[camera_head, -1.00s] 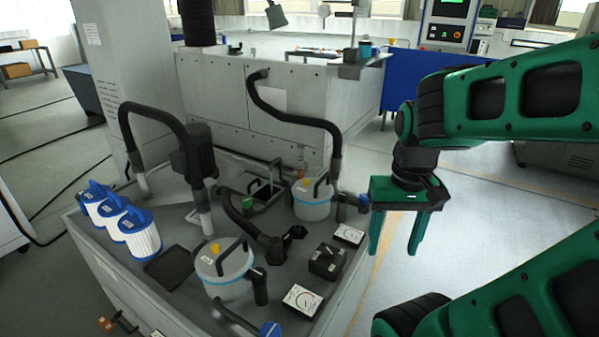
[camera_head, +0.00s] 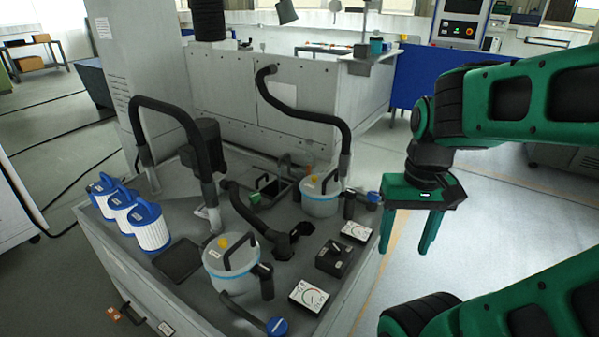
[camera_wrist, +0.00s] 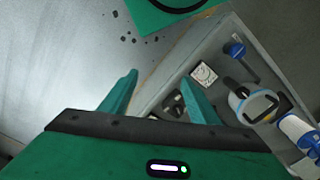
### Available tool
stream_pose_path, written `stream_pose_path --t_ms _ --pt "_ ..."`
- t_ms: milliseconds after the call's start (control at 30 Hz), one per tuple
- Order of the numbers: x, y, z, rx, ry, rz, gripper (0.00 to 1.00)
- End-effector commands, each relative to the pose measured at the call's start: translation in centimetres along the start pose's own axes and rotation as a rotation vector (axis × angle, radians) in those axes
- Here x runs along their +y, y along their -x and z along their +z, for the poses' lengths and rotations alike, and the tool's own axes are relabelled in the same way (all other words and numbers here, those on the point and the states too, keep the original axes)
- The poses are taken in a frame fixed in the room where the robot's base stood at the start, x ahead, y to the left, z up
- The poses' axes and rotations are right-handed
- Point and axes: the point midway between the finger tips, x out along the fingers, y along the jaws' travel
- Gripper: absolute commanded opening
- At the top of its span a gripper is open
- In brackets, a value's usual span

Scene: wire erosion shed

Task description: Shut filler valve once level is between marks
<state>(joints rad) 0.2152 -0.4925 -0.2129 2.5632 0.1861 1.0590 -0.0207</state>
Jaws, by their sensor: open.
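Two blue-topped valve handles show in the head view, a front one (camera_head: 277,326) at the bench's front edge and a back one (camera_head: 374,197) beside the rear canister. I cannot tell which is the filler valve. The front canister (camera_head: 228,270) and rear canister (camera_head: 320,200) are whitish with a light-blue band; their level marks are too small to read. A front dial gauge (camera_head: 309,296) and a rear one (camera_head: 356,231) lie near the right edge. My gripper (camera_head: 405,240) is open and empty, right of the bench. Its fingers also show in the wrist view (camera_wrist: 160,80), apart from everything.
Several blue-white filter cartridges (camera_head: 148,230) stand at the bench's left. Black hoses (camera_head: 300,117) arch over the bench top (camera_head: 205,298). A black box (camera_head: 333,258) sits between the gauges.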

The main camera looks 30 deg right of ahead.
Motion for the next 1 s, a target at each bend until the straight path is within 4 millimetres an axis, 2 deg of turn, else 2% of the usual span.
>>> stream_pose_path --t_ms 67,167,367,533,767,1000 --pt "-0.1 0.6 -0.8 0.016 0.018 0.0 0.56" --pt "-1.1 1.3 -3.5 0.026 0.082 0.009 0.56" --pt "-4.8 2.6 -11.4 0.06 0.289 0.023 0.56" --pt "-8.8 2.5 -18.1 0.085 0.476 0.018 0.56" --pt "-15.0 0.7 -26.6 0.121 0.729 -0.013 0.56" --pt "-22.2 -3.0 -34.3 0.171 0.983 -0.077 0.56"
